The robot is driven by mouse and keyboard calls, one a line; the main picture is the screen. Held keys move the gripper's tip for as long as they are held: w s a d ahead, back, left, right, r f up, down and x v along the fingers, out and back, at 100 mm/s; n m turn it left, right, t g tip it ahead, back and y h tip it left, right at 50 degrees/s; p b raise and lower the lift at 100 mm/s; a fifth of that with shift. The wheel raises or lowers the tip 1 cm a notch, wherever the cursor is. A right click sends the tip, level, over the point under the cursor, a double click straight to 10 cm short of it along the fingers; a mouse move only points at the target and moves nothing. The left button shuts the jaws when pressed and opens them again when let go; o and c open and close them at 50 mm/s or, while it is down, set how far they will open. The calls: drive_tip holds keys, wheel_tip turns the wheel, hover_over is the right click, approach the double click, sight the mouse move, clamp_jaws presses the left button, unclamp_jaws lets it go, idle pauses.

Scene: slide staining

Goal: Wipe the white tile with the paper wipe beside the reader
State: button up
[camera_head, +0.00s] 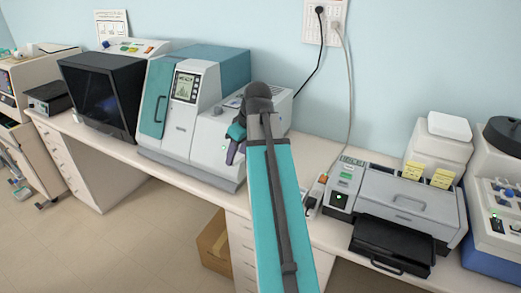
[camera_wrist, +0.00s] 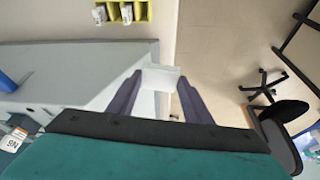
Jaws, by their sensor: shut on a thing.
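My gripper (camera_wrist: 160,95) has its two dark fingers on either side of a small white sheet-like piece, which looks like the paper wipe (camera_wrist: 160,77). It is shut on this piece. In the head view the gripper (camera_head: 232,153) is partly hidden by my own arm and appears in front of the teal and white instrument (camera_head: 185,100). The wipe cannot be made out there. I cannot pick out the white tile in either view. I cannot tell which machine is the reader.
A black-fronted box (camera_head: 103,95) stands left of the teal instrument. A grey machine with a black tray (camera_head: 390,245) stands on the right bench. A cardboard box (camera_head: 213,245) is on the floor. The wrist view shows a yellow-green rack (camera_wrist: 125,12) and a dark chair (camera_wrist: 280,125).

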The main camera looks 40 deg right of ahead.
drive_tip(key=w+a+f+m+b, duration=0.1)
drive_tip(key=w+a, duration=0.4)
drive_tip(key=a, duration=0.6)
drive_tip(key=w+a+f+b, duration=0.1)
drive_tip(key=w+a, duration=0.3)
drive_tip(key=a, duration=0.7)
drive_tip(key=w+a+f+b, duration=0.4)
drive_tip(key=a+f+b, duration=0.4)
drive_tip(key=a, duration=0.2)
drive_tip(key=shift+f+m+h, duration=0.15)
drive_tip(key=shift+m+h, duration=0.25)
drive_tip(key=shift+a, duration=0.15)
